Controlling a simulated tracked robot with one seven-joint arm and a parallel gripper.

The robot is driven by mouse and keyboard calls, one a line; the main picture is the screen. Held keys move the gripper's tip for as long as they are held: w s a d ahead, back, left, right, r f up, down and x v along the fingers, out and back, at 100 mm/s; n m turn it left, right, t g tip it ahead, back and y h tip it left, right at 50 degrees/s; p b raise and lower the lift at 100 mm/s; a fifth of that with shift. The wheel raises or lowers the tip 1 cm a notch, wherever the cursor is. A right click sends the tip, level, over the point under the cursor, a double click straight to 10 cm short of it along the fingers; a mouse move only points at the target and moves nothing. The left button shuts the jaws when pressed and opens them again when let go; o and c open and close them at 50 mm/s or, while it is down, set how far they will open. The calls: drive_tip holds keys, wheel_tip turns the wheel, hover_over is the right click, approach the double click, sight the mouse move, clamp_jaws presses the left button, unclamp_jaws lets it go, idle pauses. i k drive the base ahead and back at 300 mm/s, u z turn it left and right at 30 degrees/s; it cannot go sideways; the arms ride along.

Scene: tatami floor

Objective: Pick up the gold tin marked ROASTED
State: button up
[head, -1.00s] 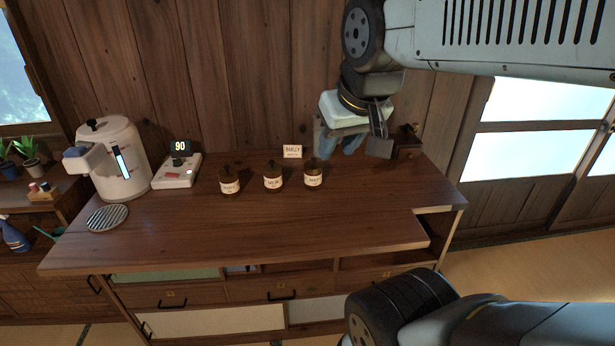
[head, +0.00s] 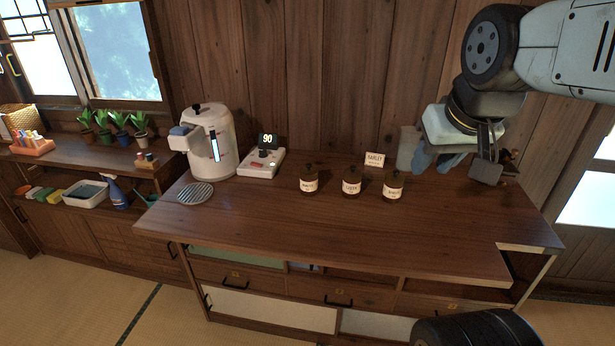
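Three small dark brown-gold tins with black lids and pale labels stand upright in a row on the wooden counter: the left tin (head: 309,181), the middle tin (head: 351,184) and the right tin (head: 393,189). Their labels are too small to read surely, so I cannot tell which says ROASTED. My gripper (head: 455,166) hangs above the counter's right part, right of the right tin and apart from it. Its fingers look spread, with nothing visibly held between them.
A card reading BARLEY (head: 374,160) stands behind the tins. A white kettle-like dispenser (head: 213,145), a round grille (head: 195,194) and a scale showing 90 (head: 261,163) are at left. A small wooden object (head: 508,164) is behind my gripper. The counter front (head: 340,235) is clear.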

sight(309, 186)
drive_tip(key=u, duration=0.45)
drive_tip(key=i, duration=0.15)
drive_tip(key=u, duration=2.1)
drive_tip(key=i, duration=0.95)
drive_tip(key=u, duration=0.8)
drive_tip(key=i, duration=0.25)
drive_tip(key=z, duration=2.8)
